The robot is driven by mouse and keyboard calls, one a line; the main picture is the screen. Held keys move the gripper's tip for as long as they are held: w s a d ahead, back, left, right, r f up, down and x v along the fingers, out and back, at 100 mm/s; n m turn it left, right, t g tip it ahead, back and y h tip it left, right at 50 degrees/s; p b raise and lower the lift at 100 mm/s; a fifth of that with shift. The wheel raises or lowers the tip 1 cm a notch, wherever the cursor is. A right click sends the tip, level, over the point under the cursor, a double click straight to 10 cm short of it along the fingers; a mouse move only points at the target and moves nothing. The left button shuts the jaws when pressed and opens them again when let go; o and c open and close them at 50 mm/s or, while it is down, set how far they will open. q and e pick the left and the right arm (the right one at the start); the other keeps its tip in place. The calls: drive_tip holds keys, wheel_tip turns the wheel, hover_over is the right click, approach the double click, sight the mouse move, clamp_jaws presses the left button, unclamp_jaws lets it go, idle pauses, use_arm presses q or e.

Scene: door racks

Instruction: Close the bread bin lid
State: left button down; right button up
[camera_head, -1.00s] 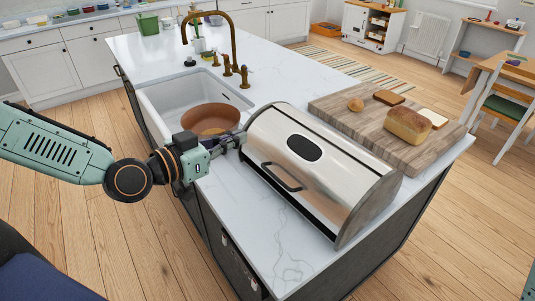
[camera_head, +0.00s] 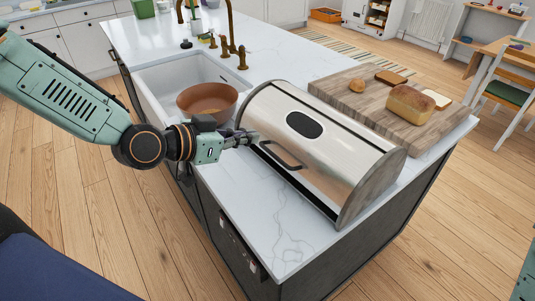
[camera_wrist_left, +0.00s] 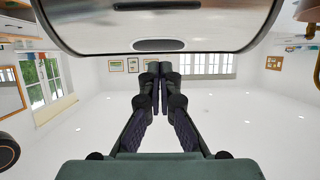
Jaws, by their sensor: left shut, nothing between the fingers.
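The bread bin (camera_head: 335,120) is a brushed-metal box with a curved lid, a dark oval window and a dark bar handle (camera_head: 280,156) low on its front. The lid is down over most of the front. A dark strip shows along its lower edge; I cannot tell how wide any gap is. My left gripper (camera_head: 251,138) is shut and empty at the bin's left end, close to the handle's upper end; contact is unclear. In the left wrist view the shut fingers (camera_wrist_left: 160,85) point toward the bin (camera_wrist_left: 160,22). My right gripper is out of view.
A copper-brown bowl (camera_head: 207,101) sits at the white sink (camera_head: 165,80) behind my left gripper. A wooden board (camera_head: 345,85) with bread (camera_head: 409,104) lies behind the bin. The white counter (camera_head: 290,235) in front of the bin is clear.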

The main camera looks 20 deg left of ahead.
use_arm(q)
drive_tip(key=w+d+f+b, duration=0.2)
drive_tip(key=w+d+f, duration=0.1)
drive_tip(key=f, duration=0.3)
drive_tip(key=shift+w+f, duration=0.2)
drive_tip(key=shift+w, duration=0.65)
drive_tip(key=shift+s, duration=0.1)
